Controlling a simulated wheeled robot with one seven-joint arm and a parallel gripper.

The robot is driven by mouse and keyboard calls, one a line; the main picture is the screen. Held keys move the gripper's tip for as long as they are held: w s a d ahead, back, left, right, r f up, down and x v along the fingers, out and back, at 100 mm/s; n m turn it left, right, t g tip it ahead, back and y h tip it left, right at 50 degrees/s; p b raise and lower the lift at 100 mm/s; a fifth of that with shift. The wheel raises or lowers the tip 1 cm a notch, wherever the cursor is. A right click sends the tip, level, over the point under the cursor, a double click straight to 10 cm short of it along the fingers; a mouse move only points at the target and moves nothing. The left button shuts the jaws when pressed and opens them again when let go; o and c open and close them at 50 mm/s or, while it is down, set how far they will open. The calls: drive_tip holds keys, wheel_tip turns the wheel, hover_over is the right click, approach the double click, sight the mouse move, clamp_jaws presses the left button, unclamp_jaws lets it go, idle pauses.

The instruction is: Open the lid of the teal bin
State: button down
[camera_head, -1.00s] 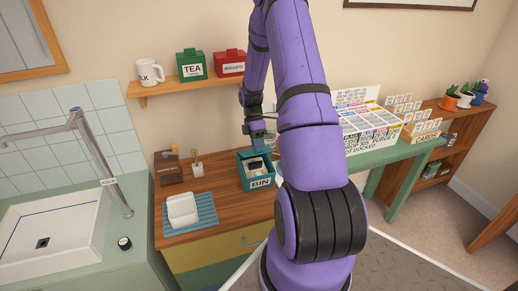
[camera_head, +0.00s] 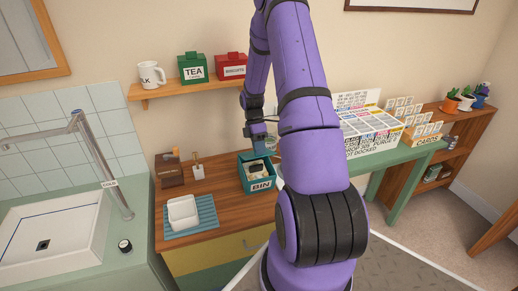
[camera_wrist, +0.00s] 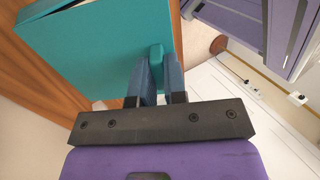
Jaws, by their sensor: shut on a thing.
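The teal bin (camera_head: 262,186), labelled BIN, stands on the wooden counter. Its top is uncovered, and pale and dark things show inside. My gripper (camera_head: 258,138) is behind and above the bin in the head view. In the wrist view, my gripper (camera_wrist: 160,72) has its blue fingers shut on the small teal tab of the lid. The lid (camera_wrist: 95,45) is a flat teal panel filling the upper left of that view. In the head view, my purple arm hides most of the space to the right of the bin, so the lid's exact angle is hard to tell.
A blue mat (camera_head: 203,222) with a white dish (camera_head: 183,212) lies left of the bin. A brown box (camera_head: 169,171) and a small pot (camera_head: 198,171) stand behind. The wall shelf (camera_head: 160,91) is above. A large lettered box (camera_head: 372,130) is right of my arm.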

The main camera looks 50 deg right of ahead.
drive_tip(key=c, duration=1.2)
unclamp_jaws()
drive_tip(key=shift+o, duration=0.2)
drive_tip(key=w+d+f+v, duration=0.1)
drive_tip(key=w+v, duration=0.1)
drive_tip(key=v, duration=1)
drive_tip(key=shift+d+r, duration=0.1)
drive_tip(key=s+a+r, duration=0.2)
drive_tip(key=s+a, duration=0.2)
drive_tip(key=s, duration=0.3)
drive_tip(key=s+a+r, duration=0.3)
drive_tip(key=s+a, duration=0.1)
drive_tip(key=s, duration=0.2)
drive_tip(key=shift+s+a, duration=0.15)
drive_tip(key=shift+s, duration=0.2)
